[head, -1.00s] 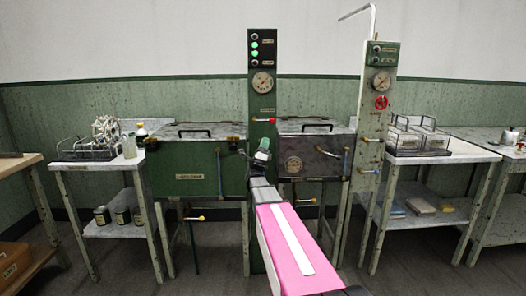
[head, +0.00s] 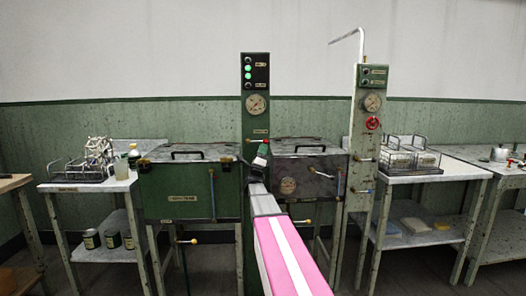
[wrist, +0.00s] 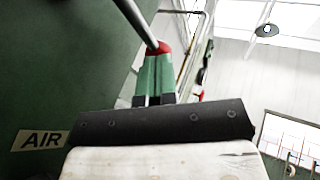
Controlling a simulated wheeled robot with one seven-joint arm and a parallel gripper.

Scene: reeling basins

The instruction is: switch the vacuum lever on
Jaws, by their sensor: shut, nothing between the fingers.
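The green column (head: 247,108) stands between the two basins, with lights and a gauge (head: 256,105). In the wrist view, a grey lever rod (wrist: 133,20) with a red end (wrist: 159,48) comes down from the upper left. My gripper (wrist: 155,60) is shut and empty, its green fingertips at the red end; I cannot tell whether they touch. In the head view my gripper (head: 263,146) is in front of the column, just below a small label (head: 260,131), and hides the lever there. An AIR plate (wrist: 41,139) is at the left of the wrist view. I cannot read which lever is vacuum.
A green basin (head: 188,190) and a dark basin (head: 310,172) flank the column. A second column (head: 372,84) at right bears a red valve wheel (head: 373,123) and levers. Side tables (head: 128,179) hold racks and bottles. The floor in front is clear.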

